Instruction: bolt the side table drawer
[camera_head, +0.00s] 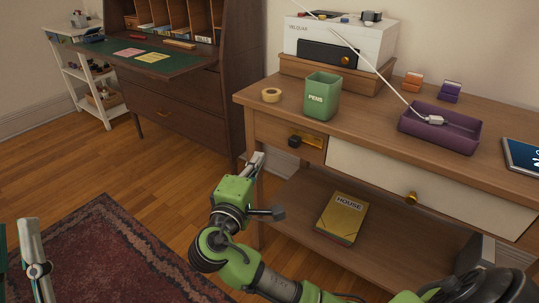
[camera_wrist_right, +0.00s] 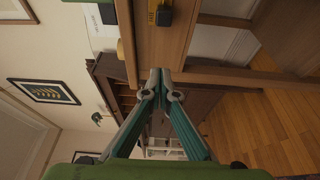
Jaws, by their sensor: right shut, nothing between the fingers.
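The wooden side table (camera_head: 375,112) has a small brown drawer front (camera_head: 270,131) at its left and a wider cream front (camera_head: 430,183) with a brass knob (camera_head: 411,197). A brass bolt (camera_head: 311,141) with a black knob (camera_head: 294,141) sits on the brown front. It also shows at the top of the right wrist view, the black knob (camera_wrist_right: 164,17) beside the brass. My right gripper (camera_head: 257,157) is shut and empty, below and left of the bolt, apart from it. Its fingertips meet in the wrist view (camera_wrist_right: 160,80). My left gripper (camera_head: 33,255) shows only partly at the lower left edge.
On the tabletop are a green pens cup (camera_head: 322,97), a tape roll (camera_head: 271,95), a purple tray (camera_head: 440,130) with a cable and a tablet (camera_head: 522,155). A yellow book (camera_head: 342,217) lies on the lower shelf. A dark desk (camera_head: 180,90) stands behind, left of the table.

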